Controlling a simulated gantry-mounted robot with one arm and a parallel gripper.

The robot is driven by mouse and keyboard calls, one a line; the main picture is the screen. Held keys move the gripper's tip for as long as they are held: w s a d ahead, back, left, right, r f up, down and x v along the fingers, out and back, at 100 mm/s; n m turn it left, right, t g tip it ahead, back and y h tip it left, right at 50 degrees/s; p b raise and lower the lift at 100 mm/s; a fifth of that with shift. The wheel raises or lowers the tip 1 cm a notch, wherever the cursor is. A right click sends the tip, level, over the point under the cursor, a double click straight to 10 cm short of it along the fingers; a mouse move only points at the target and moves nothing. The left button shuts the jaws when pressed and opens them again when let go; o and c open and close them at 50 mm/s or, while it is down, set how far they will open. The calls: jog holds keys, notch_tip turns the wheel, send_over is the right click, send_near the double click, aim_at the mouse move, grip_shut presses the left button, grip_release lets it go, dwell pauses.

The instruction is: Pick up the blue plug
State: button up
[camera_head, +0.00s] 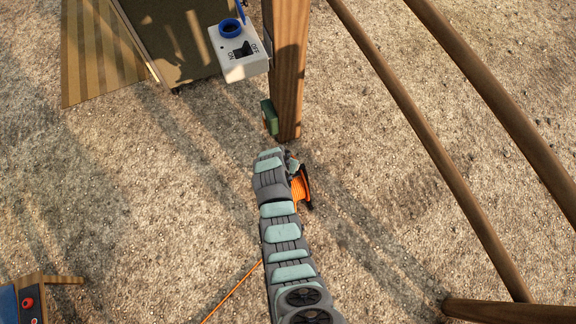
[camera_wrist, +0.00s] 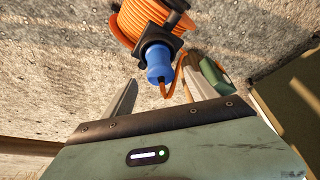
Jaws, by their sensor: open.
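The blue plug (camera_wrist: 159,66) shows in the wrist view, sticking out of a black holder beside an orange cable reel (camera_wrist: 150,18). An orange cable runs from the plug's side. My gripper (camera_wrist: 157,98) is open, its two fingers pointing toward the plug, which appears between and beyond the fingertips. I cannot tell the exact gap. In the head view the orange reel (camera_head: 300,188) shows beside the end of my arm. The plug and the fingers are hidden there by my arm.
A wooden post (camera_head: 288,70) stands just beyond my gripper, with a small green box (camera_head: 269,117) on its side. Wooden poles (camera_head: 430,140) slant at the right. An orange cable (camera_head: 234,292) lies across open gravel.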

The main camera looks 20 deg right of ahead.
jog(key=b+x, duration=0.2)
jog(key=x, duration=0.3)
jog(key=shift+b, duration=0.3)
jog(key=shift+c, duration=0.5)
grip_shut()
